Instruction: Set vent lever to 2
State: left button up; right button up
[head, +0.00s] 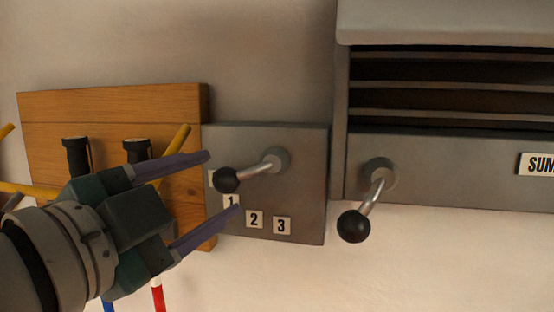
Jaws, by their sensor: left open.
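A grey plate (300,150) on the wall carries a lever (258,169) with a black ball knob (226,180). The lever points left and slightly down from its pivot. Labels 1 (231,202), 2 (254,219) and 3 (282,225) run along the plate below it. Another label left of the knob is mostly hidden. The knob is just above label 1, away from label 2. My left gripper (222,182) is open, one finger above the knob and one below it. I cannot tell whether either finger touches it. My right gripper is out of view.
A wooden board (60,105) with black-handled tools (136,150) stands behind my left gripper.

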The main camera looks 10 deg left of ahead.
aim_at(218, 184)
pick_arm(q)
jog(key=shift+p+x, duration=0.55)
jog(key=shift+x, duration=1.2)
jog(key=shift+d, duration=0.1)
jog(key=shift+c, duration=0.2)
grip_shut()
